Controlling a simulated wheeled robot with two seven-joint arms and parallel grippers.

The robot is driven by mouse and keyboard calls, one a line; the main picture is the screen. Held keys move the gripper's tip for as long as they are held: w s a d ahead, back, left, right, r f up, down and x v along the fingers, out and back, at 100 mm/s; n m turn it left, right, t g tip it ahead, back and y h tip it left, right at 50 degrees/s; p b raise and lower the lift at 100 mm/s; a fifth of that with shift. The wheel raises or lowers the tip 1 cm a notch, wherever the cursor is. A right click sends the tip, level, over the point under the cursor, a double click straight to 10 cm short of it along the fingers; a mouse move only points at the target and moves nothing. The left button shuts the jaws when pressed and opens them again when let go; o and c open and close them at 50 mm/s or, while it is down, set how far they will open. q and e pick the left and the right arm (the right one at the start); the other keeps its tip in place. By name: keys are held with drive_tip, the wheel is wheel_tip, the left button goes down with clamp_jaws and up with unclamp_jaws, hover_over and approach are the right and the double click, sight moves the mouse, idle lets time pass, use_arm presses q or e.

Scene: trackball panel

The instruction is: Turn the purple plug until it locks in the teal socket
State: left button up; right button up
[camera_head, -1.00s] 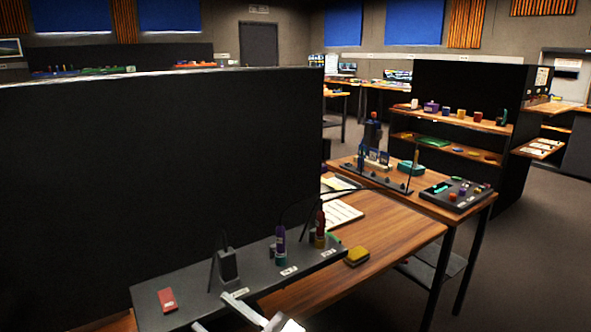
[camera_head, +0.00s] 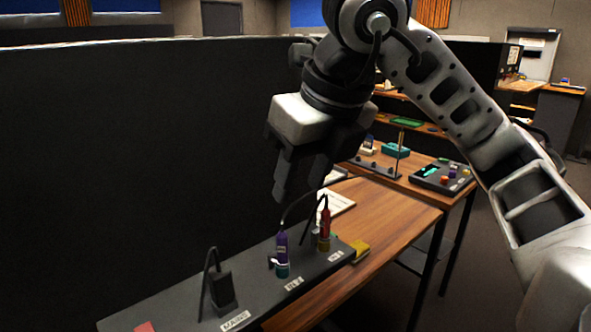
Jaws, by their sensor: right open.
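Whether the plug is locked cannot be told. My left gripper is not in view.
The red plug (camera_head: 325,224) stands close to the right of the purple one. A black plug (camera_head: 222,288) sits at the panel's (camera_head: 170,300) left. A yellow sponge-like block (camera_head: 359,251) lies right of the panel. A tall black partition (camera_head: 120,160) stands behind.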

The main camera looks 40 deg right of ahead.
drive_tip(key=b, duration=0.3)
approach(285, 235)
wheel_tip(285, 235, down, 2)
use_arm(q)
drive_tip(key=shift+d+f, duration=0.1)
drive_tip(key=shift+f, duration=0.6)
use_arm(e)
drive_tip(key=x, duration=1)
drive_tip(key=shift+w, duration=0.45)
